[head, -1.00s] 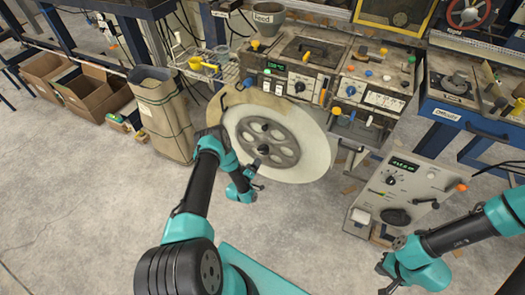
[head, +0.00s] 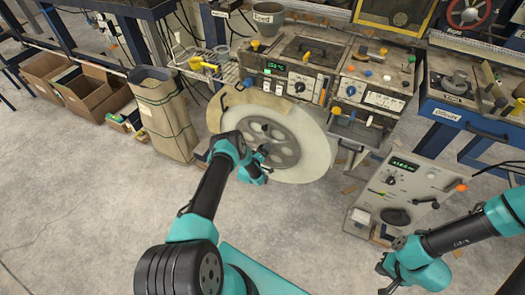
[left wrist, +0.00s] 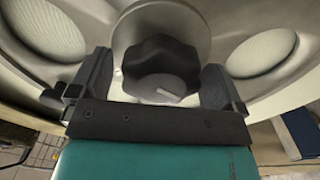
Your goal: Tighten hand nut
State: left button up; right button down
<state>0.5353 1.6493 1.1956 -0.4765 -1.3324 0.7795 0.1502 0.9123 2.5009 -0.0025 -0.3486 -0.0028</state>
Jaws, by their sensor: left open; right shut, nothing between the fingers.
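The hand nut (left wrist: 160,65) is a black lobed knob with a grey face bearing a light line. It sits on the metal hub of the reel (head: 319,150), a pale disc with a grey spoked centre. In the left wrist view the nut lies between the two dark fingers of my left gripper (left wrist: 157,82), which are open with gaps on both sides. In the head view my left gripper (head: 264,154) is in front of the reel's hub and small. My right gripper (head: 384,278) is shut and empty at the lower right, well away from the reel.
A control panel box (head: 405,188) with a green display stands right of the reel. The worn machine bench (head: 300,58) is behind it. A tan sack (head: 163,115) and cardboard boxes (head: 80,88) are at left. The floor (head: 95,190) at front left is clear.

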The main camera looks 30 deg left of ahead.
pick_arm(q)
jog(key=shift+c, duration=0.3)
jog(key=c, duration=0.9)
jog(key=shift+o, duration=0.2)
